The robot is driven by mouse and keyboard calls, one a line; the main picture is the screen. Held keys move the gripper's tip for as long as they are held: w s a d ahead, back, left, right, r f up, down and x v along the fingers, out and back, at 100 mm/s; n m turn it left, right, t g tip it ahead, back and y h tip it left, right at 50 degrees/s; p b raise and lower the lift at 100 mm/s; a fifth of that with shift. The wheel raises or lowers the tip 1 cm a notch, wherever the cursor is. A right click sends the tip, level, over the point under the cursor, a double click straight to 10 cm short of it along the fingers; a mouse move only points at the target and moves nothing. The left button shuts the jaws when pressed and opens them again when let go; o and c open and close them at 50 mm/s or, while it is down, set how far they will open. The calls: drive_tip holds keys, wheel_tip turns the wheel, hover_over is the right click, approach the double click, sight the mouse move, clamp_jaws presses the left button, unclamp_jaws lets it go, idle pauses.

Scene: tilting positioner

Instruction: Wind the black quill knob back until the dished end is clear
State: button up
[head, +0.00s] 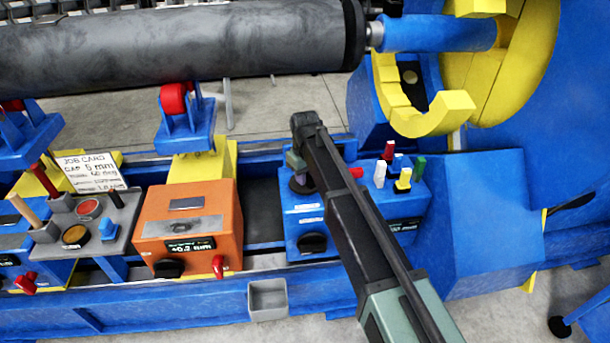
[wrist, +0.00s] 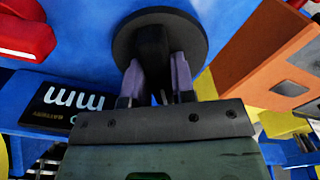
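A black knob with a round disc base (head: 303,184) sits on top of the blue box (head: 330,216). In the wrist view the knob (wrist: 158,32) has a raised bar that stands between the fingers. My gripper (head: 297,164) reaches down to it, and its purple-grey fingers (wrist: 157,82) lie against both sides of the bar with no clear gap. The long dark grey cylinder (head: 180,45) lies across the top, with a black end (head: 354,32). The silver tip (head: 375,35) of the blue quill (head: 440,33) appears at that end; contact or a small gap cannot be told.
A second black knob (head: 314,243) is on the blue box's front. Coloured levers (head: 392,168) stand on its right. An orange box (head: 187,228), a button panel (head: 88,228) and a job card (head: 90,172) are to the left. A yellow hooked jaw (head: 435,115) hangs behind the levers.

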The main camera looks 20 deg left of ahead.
drive_tip(key=o, duration=0.4)
drive_tip(key=shift+o, duration=0.2)
wheel_tip(320, 180, up, 11)
drive_tip(key=p, duration=1.1)
drive_tip(key=shift+f, duration=0.1)
drive_tip(key=s+d+r+m+p, duration=0.2)
drive_tip(key=s+d, duration=0.4)
drive_tip(key=d, duration=0.7)
drive_tip(key=s+d+r+m+p, duration=0.2)
drive_tip(key=s+d+m, duration=0.3)
drive_tip(key=d, duration=0.8)
drive_tip(key=s+d+r+m+p, duration=0.2)
drive_tip(key=s+d+m, duration=0.2)
drive_tip(key=s+d, duration=0.4)
drive_tip(key=d, duration=0.5)
drive_tip(key=shift+s+d+r+p, duration=0.25)
drive_tip(key=shift+d+r+p, duration=0.05)
drive_tip(key=shift+d+r, duration=0.1)
